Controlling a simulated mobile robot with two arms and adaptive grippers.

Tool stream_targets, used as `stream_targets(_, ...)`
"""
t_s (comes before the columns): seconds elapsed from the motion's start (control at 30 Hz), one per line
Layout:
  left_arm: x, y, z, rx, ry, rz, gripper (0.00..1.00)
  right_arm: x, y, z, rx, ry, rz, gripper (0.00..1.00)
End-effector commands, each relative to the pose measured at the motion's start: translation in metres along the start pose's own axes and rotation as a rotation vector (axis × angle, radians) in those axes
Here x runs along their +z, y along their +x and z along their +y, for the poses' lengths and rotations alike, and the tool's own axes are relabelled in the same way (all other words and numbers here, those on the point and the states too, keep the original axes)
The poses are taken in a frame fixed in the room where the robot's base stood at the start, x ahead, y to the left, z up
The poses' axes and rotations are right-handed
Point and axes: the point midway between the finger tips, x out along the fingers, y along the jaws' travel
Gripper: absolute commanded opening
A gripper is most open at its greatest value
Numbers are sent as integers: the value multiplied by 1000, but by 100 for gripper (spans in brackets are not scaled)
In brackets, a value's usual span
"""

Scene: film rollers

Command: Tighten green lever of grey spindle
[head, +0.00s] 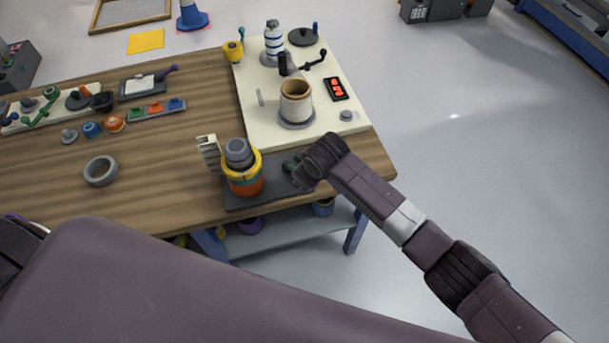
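A green lever (289,167) shows at the right side of this plate, mostly hidden by my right gripper. My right gripper (303,177) is at the green lever, pointing down and left. Its fingers are dark and overlap the lever, so I cannot tell whether they are closed on it. My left gripper is not in view.
A cream block (208,151) stands just left of the roll. A grey ring (101,171) lies left. The wooden table (150,195) is clear around it.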

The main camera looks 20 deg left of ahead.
Motion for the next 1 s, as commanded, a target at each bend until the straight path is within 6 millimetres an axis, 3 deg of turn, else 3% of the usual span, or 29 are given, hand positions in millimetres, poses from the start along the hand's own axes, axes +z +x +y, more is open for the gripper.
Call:
stream_targets(0.03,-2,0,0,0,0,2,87,-3,-1,0,0,-1,6,0)
stream_targets(0.07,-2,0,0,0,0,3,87,-3,-1,0,0,-1,6,21)
stream_targets(0.2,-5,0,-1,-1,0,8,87,-2,-1,0,0,-1,5,36)
stream_targets(0.63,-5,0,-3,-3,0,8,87,-1,-8,0,0,-1,4,38)
stream_targets(0.77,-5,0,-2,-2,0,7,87,-1,-24,1,0,-1,5,38)
stream_targets(1.0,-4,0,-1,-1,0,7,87,-2,-70,1,1,-2,7,38)
